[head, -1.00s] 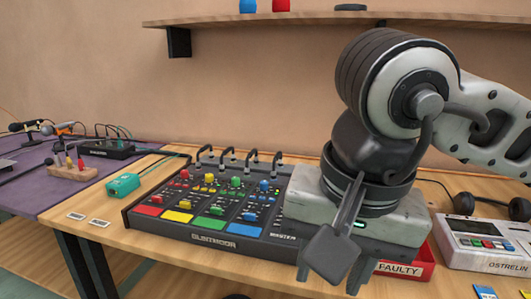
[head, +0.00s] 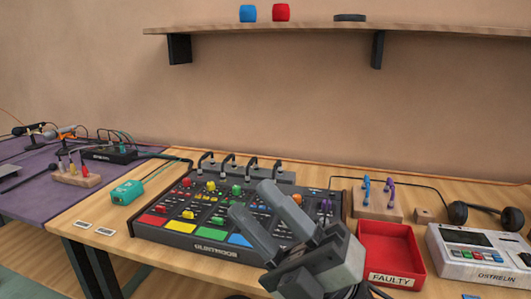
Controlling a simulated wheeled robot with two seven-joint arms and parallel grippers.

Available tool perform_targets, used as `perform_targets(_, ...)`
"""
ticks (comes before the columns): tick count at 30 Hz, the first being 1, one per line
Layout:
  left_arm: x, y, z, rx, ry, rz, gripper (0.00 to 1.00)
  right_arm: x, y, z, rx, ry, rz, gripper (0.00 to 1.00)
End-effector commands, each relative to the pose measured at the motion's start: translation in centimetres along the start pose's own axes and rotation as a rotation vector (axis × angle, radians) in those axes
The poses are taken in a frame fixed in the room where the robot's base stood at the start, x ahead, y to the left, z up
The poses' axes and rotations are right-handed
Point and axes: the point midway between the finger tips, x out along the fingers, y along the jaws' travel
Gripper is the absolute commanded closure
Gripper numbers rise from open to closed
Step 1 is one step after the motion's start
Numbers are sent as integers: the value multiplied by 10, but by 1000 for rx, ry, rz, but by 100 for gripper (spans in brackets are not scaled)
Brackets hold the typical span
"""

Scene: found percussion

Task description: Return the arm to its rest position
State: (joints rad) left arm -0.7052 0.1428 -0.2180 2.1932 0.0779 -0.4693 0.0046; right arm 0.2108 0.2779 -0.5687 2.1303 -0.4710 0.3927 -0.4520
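My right gripper (head: 250,201) is low in the middle of the head view. Its two grey fingers point up and to the left, with a gap between them and nothing held. It is in front of the mixer (head: 215,250), a dark panel with colored pads and knobs, and hides its front right part. I cannot tell how far above the mixer it is. My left gripper is out of view.
A red FAULTY tray (head: 391,279) stands to the right and looks empty. Beyond it are the OSTRELIN box (head: 490,271), headphones (head: 458,212) and a wooden block with colored plugs (head: 376,213). A teal box (head: 127,191) lies left of the mixer. A shelf (head: 340,29) runs above.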

Motion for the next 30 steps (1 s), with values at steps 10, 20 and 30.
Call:
perform_targets(10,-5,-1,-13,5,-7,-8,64,-219,-113,64,864,-1115,-154,62)
perform_targets(20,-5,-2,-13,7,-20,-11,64,-353,-150,-5,1223,-1667,-167,62)
perform_targets(30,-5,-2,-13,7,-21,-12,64,-362,-152,-12,1247,-1707,-167,62)
